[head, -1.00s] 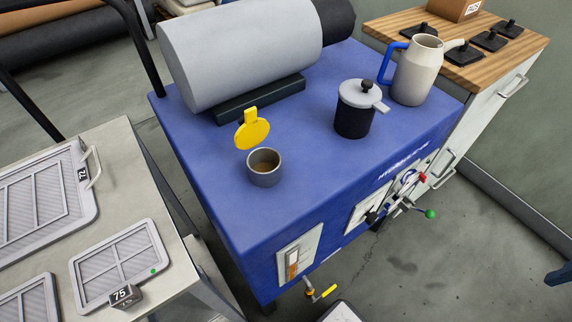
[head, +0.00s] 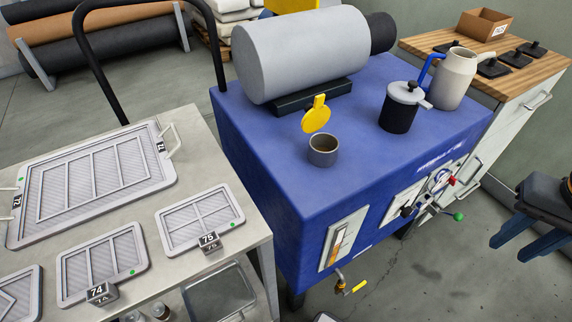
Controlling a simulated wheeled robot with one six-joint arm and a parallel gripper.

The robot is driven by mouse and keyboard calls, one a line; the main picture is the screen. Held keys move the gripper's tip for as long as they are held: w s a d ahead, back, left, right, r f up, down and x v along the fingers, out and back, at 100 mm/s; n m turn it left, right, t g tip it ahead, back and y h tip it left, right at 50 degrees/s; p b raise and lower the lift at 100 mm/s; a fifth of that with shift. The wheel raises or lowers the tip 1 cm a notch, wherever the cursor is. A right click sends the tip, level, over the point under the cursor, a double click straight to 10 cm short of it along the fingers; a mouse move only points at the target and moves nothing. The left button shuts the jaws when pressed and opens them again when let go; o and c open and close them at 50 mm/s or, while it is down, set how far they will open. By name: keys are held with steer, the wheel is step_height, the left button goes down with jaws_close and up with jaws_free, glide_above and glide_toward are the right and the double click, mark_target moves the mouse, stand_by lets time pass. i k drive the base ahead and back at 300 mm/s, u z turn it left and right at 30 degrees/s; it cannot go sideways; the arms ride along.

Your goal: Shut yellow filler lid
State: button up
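The yellow filler lid (head: 316,119) stands raised, tilted up behind the round metal filler neck (head: 323,151) on top of the blue machine (head: 275,165). The neck is open and brownish inside. A small yellow tab sticks up from the lid's upper edge. My gripper (head: 512,244) is at the right edge in the head view, with two blue fingers under a dark body. The fingers are apart with nothing between them. It is well away from the lid, over the floor to the right of the machine.
A grey cylinder (head: 300,53) lies behind the lid. A dark pot with a grey top (head: 399,108) and a pale jug with a blue handle (head: 456,78) stand to the right. Levers (head: 440,190) stick out of the machine's front. A table with filter panels (head: 200,219) is at left.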

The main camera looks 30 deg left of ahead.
mark_target(317, 114)
steer(key=u, duration=2.45)
steer(key=k, duration=0.9)
steer(key=z, duration=1)
steer(key=i, duration=1)
steer(key=z, duration=0.05)
